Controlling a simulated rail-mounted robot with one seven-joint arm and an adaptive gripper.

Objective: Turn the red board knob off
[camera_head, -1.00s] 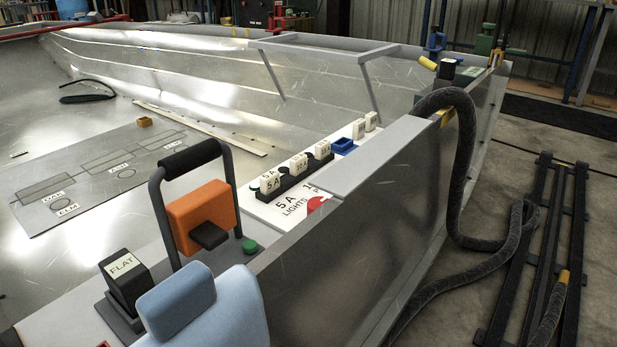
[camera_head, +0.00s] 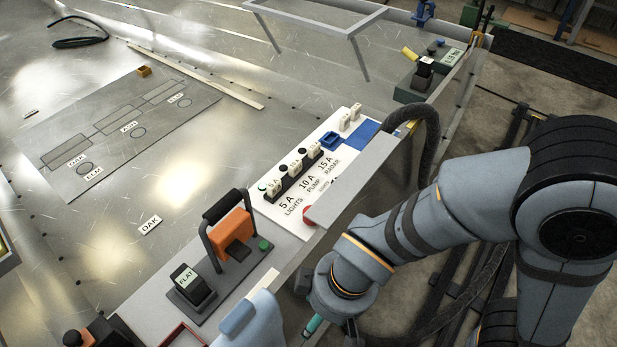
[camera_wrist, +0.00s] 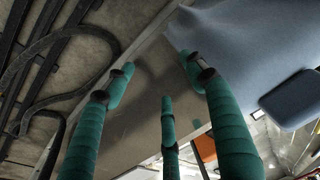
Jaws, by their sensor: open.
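The red knob (camera_head: 309,216) sits on the white board (camera_head: 266,213) lettered LIGHTS, PUMP and RADAR. A grey panel edge covers part of the knob, so its setting cannot be read. My arm comes in from the right. My gripper (camera_head: 330,325) is low beside the hull's outer side, nearer the camera than the knob and apart from it; only part of it shows. In the wrist view my gripper (camera_wrist: 160,78) has its teal fingers spread, with nothing between them. The knob is not clearly seen in that view.
A grey panel (camera_head: 350,182) lies beside the board. An orange switch with a black handle (camera_head: 232,230), a FLAT block (camera_head: 190,284) and a light blue padded shape (camera_head: 248,322) stand nearer. A dark hose (camera_head: 432,135) hangs over the hull edge. The hull floor at left is mostly clear.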

